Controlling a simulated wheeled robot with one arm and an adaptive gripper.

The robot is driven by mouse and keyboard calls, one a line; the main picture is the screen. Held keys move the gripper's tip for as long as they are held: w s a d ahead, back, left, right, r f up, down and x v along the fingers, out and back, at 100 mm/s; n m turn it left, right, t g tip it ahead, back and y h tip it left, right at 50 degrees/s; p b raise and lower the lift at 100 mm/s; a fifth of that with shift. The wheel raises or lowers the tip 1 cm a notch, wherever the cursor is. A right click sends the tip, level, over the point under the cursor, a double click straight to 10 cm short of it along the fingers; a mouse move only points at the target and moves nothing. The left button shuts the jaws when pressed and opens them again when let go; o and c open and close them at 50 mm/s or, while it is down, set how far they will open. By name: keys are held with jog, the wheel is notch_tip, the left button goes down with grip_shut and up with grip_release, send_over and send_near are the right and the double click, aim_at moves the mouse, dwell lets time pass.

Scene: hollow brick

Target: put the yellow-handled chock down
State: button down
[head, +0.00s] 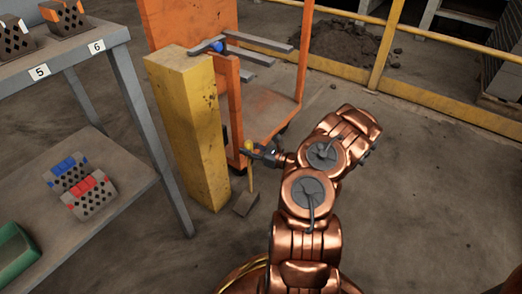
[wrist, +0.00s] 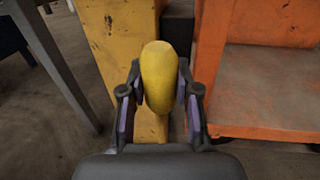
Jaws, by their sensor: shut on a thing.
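The yellow-handled chock (head: 245,203) is a grey-brown wedge at the foot of a yellow post, with a thin yellow handle rising from it. I cannot tell whether the wedge touches the floor. My gripper (head: 257,151) is shut around the upper end of the handle, just right of the post. In the wrist view the rounded yellow handle end (wrist: 158,75) sits between both fingers of my gripper (wrist: 160,92). The wedge is hidden there.
The yellow post (head: 186,125) stands close left of the chock. An orange cart (head: 270,110) is right behind it. A grey shelf table (head: 100,215) with bricks and a green bin (head: 15,255) is at left. Open concrete floor (head: 430,200) lies to the right.

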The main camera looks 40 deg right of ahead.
jog(key=shift+w+a+f+b, duration=0.1)
jog(key=shift+w+a+b, duration=0.2)
jog(key=shift+w+a, duration=0.4)
jog(key=shift+w+a+f+b, duration=0.1)
jog(key=shift+w+a+b, duration=0.3)
jog(key=shift+a, duration=0.55)
jog(key=shift+w+a+b, duration=0.25)
jog(key=shift+w+a, duration=0.3)
jog(key=shift+a, duration=0.25)
jog(key=shift+f+b, duration=1.05)
jog(key=shift+f, duration=0.75)
jog(key=c, duration=0.8)
grip_release()
jog(key=shift+f, duration=0.1)
jog(key=shift+c, duration=0.2)
